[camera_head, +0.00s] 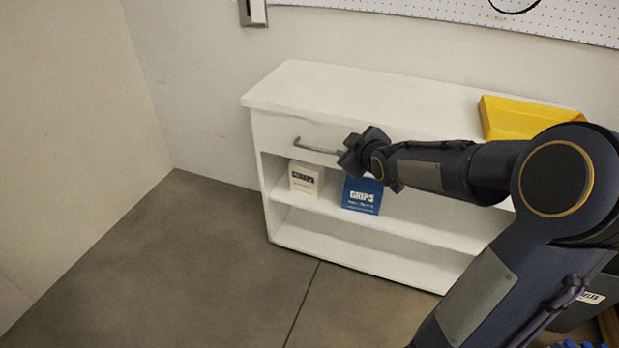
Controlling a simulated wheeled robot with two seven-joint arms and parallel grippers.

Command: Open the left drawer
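The left drawer (276,130) is a white front at the upper left of a white cabinet, and it looks closed. Its grey bar handle (315,149) runs across the front, and its right end is hidden behind my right gripper. My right gripper (352,154), dark and on the arm coming in from the lower right, is at the right end of the handle. I cannot tell whether it touches the handle or whether its fingers are open or shut. My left gripper is not in view.
The open shelf below the drawer holds a white box (305,179) and a blue box (361,195). A yellow tray (520,120) is on the white cabinet top (370,95). A pegboard (460,12) hangs on the wall. The floor (190,270) left of the cabinet is clear.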

